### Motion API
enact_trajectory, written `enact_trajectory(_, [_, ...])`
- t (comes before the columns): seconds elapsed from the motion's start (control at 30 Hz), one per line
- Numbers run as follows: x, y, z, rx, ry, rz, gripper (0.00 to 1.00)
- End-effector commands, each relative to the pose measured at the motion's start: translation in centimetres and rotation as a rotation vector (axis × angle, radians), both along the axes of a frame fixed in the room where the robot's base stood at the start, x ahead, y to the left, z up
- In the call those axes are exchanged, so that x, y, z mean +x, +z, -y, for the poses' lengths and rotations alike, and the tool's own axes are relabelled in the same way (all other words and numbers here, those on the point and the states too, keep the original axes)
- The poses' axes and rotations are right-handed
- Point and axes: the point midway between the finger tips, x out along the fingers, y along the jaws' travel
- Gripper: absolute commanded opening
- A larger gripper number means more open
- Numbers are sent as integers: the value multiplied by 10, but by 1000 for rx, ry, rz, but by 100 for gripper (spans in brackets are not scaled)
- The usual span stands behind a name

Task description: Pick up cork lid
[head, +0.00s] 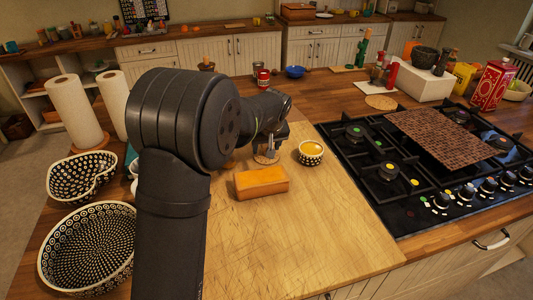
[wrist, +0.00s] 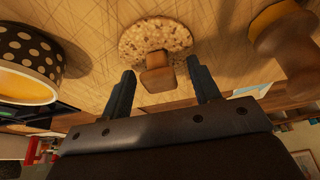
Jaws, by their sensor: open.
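The cork lid (wrist: 157,35) is a round speckled disc with a wooden knob (wrist: 156,75). It lies on the pale wooden board, and its edge shows in the head view (head: 266,158) below my gripper. My gripper (wrist: 161,72) is open, with one dark finger on each side of the knob in the wrist view. Gaps show between the knob and both fingers. I cannot tell how far down the fingers reach along the knob. In the head view my gripper (head: 271,144) is partly hidden by my own arm.
A small dotted bowl with yellow inside (head: 311,153) stands close right of the lid. An orange-brown block (head: 261,182) lies just in front. A brown wooden object (wrist: 286,45) is at the wrist view's right. The hob (head: 400,205) is right; the board's front (head: 310,240) is clear.

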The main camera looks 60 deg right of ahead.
Motion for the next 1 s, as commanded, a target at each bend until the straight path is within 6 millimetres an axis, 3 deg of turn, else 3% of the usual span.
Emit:
enact_trajectory(0.17, [0, 0, 0, -1, 0, 0, 56])
enact_trajectory(0.43, [0, 0, 0, -1, 0, 1, 8])
enact_trajectory(0.77, [0, 3, 0, -1, 0, 0, 8])
enact_trajectory(1.0, [0, 29, 1, -4, 0, 1, 8])
